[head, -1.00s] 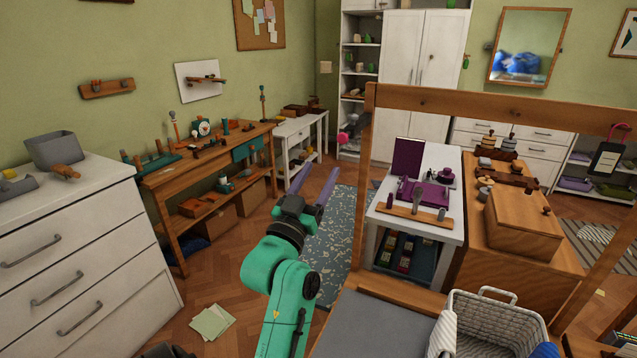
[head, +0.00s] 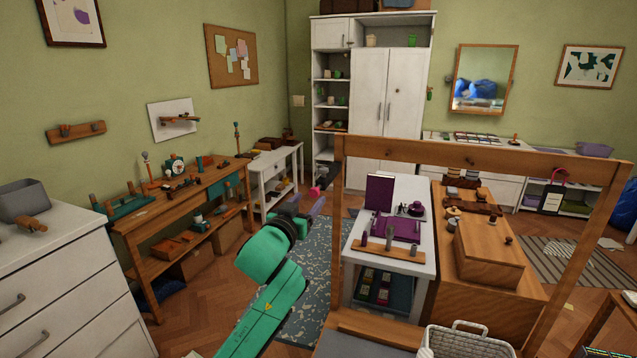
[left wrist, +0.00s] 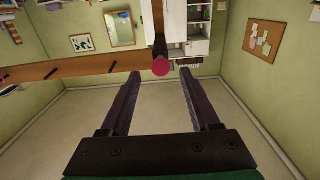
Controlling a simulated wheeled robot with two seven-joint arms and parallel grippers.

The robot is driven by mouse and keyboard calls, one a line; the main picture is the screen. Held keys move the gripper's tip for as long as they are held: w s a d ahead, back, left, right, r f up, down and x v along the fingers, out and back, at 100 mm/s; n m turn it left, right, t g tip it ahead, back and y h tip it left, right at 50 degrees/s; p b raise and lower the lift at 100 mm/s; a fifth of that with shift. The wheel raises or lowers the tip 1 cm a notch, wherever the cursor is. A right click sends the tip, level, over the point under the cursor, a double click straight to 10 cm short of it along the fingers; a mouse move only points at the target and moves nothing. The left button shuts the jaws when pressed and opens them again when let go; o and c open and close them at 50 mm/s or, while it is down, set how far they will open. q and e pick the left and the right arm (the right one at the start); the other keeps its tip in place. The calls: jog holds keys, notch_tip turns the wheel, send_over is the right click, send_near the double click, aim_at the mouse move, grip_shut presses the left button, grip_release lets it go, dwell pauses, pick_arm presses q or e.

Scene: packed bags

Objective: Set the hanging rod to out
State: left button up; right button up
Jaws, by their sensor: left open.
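The hanging rod (head: 325,180) is a short dark rod with a pink knob (head: 315,190), sticking out at the left post of a wooden frame (head: 480,158). The pink knob (left wrist: 161,68) also shows in the left wrist view, with the dark rod (left wrist: 160,45) behind it. My left gripper (head: 305,204) has purple fingers and is open and empty. In the head view its fingertips are just below the knob. In the left wrist view the knob appears between the fingertips (left wrist: 160,74); I cannot tell if they touch. My right gripper is out of view.
A white table (head: 400,262) and a wooden cabinet (head: 490,250) stand behind the frame. A white basket (head: 465,342) is at the front. A wooden workbench (head: 150,215) and a white dresser (head: 55,285) stand at left. Some floor between is free.

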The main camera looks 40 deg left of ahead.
aim_at(318, 186)
pick_arm(q)
jog(key=p+x, duration=0.1)
jog(key=x, duration=0.6)
jog(key=shift+w+a+r+p, duration=0.1)
jog(key=shift+w+a+p, duration=0.1)
jog(key=shift+p, duration=0.2)
jog(key=shift+w, duration=0.35)
grip_shut()
dwell(0.5)
